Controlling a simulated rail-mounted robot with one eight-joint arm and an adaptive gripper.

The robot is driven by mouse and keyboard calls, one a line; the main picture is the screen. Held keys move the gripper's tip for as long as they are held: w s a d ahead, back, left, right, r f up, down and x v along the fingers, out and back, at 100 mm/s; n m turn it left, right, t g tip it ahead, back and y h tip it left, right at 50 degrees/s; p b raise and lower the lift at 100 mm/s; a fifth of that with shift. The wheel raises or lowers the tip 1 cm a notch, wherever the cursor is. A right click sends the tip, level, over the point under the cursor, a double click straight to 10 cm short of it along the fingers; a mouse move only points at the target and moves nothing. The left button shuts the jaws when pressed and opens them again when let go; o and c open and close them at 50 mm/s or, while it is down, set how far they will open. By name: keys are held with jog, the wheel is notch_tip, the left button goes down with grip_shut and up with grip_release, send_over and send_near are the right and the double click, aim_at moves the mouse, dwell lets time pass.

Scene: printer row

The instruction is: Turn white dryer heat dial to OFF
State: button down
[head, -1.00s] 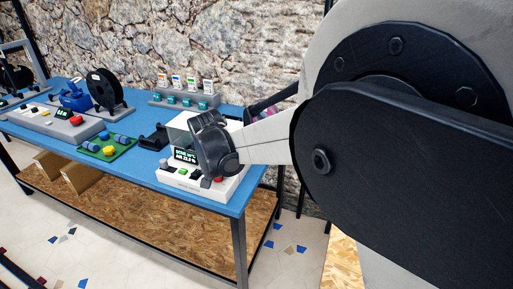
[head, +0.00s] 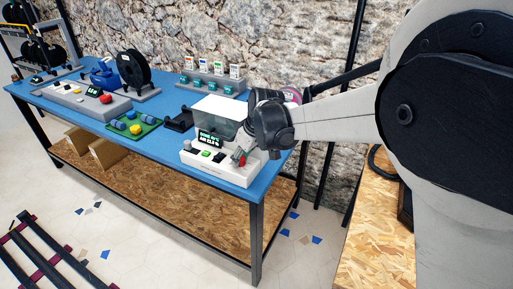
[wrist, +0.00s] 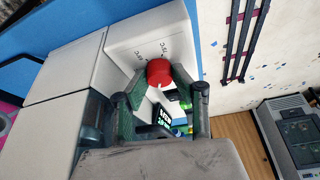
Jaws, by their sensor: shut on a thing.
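The white dryer (head: 222,174) stands at the front right of the blue table, with a clear lidded box on top and a lit display (head: 211,140) on its front. Its red dial (head: 239,160) is at the right end of the front panel. In the wrist view the red dial (wrist: 160,73) shows on the white panel, with small dark labels beside it that I cannot read surely. My gripper (wrist: 162,76) is shut on the dial, one finger on each side. In the head view my gripper (head: 241,156) comes in from the right; its fingertips are small and partly hidden.
Left of the dryer are a black holder (head: 180,119), a green tray (head: 134,126) with blue and yellow pieces, and a grey console (head: 85,100) with a red button. Black and green buttons sit beside the dial.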

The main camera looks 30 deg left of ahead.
jog(key=shift+n+g, duration=0.6)
jog(key=shift+n, duration=0.9)
jog(key=c, duration=1.4)
grip_release()
jog(key=shift+c, duration=0.2)
